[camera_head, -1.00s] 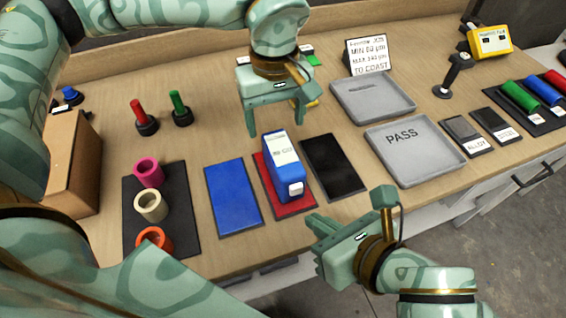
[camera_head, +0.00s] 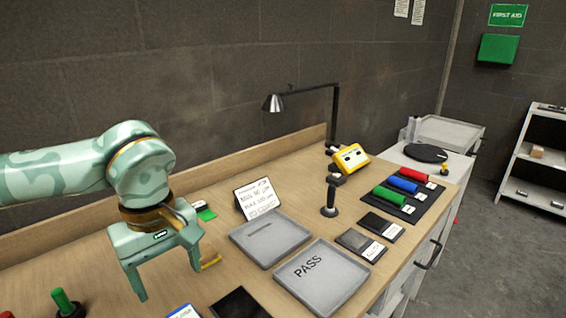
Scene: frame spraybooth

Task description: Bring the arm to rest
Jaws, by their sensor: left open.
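My left gripper (camera_head: 168,282) hangs above the bench at the left of the head view. Its two fingers point down and stand apart, with nothing between them. A small yellow thing (camera_head: 210,261) shows just beside its right finger, partly hidden. My right gripper is out of the picture. The blue boxy device is out of view; only the edges of a blue-and-white piece (camera_head: 184,311) and a black mat (camera_head: 238,304) show at the bottom edge.
A grey PASS tray (camera_head: 345,300) and another grey tray (camera_head: 287,250) lie right of my gripper, near a text card (camera_head: 257,198). A black stand (camera_head: 330,197), yellow device (camera_head: 351,158) and lamp (camera_head: 333,115) stand farther back. Coloured cylinders (camera_head: 402,184) lie on a dark mat.

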